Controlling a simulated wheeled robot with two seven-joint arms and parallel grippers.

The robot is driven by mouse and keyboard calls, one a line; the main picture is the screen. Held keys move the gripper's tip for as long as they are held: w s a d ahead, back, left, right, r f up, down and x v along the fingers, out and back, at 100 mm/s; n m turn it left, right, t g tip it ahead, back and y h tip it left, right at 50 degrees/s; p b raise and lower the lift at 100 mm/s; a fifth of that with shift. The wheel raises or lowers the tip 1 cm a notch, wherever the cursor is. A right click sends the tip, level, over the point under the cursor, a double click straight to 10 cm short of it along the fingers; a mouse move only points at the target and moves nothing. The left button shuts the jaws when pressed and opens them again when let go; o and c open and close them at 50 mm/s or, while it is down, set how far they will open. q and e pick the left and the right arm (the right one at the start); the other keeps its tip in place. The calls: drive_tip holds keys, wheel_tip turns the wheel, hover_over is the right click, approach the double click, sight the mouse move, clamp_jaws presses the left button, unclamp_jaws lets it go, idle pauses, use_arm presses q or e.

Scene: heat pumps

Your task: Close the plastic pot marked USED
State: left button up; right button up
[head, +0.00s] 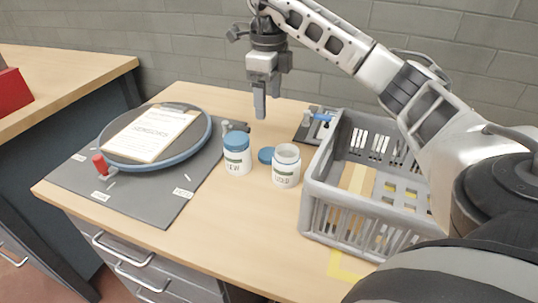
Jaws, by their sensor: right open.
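The white plastic pot marked USED (285,172) stands upright and open on the wooden table. A blue lid (266,155) lies flat on the table just to its left and slightly behind. A second white pot (237,160), with a blue lid on and a label that seems to read NEW, stands further left. My right gripper (260,105) points down above the table, behind the pots and apart from the lid. It is open and seems empty. My left gripper is not in view.
A grey slotted crate (346,202) stands close to the right of the open pot. A grey mat (160,205) bears a round turntable with a clipboard (151,133). Small tools, one blue-handled (322,117), lie behind the crate. Table in front of the pots is clear.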

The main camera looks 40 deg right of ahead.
hover_over(271, 154)
drive_tip(key=f, duration=0.8)
drive_tip(key=shift+w+f, duration=0.35)
drive_tip(key=shift+f, duration=0.05)
drive_tip(key=shift+s+d+f, duration=0.1)
drive_tip(key=shift+s+f, duration=0.05)
drive_tip(key=shift+f, duration=1.15)
drive_tip(key=shift+s+f, duration=0.15)
drive_tip(key=shift+f, duration=1.15)
drive_tip(key=c, duration=1)
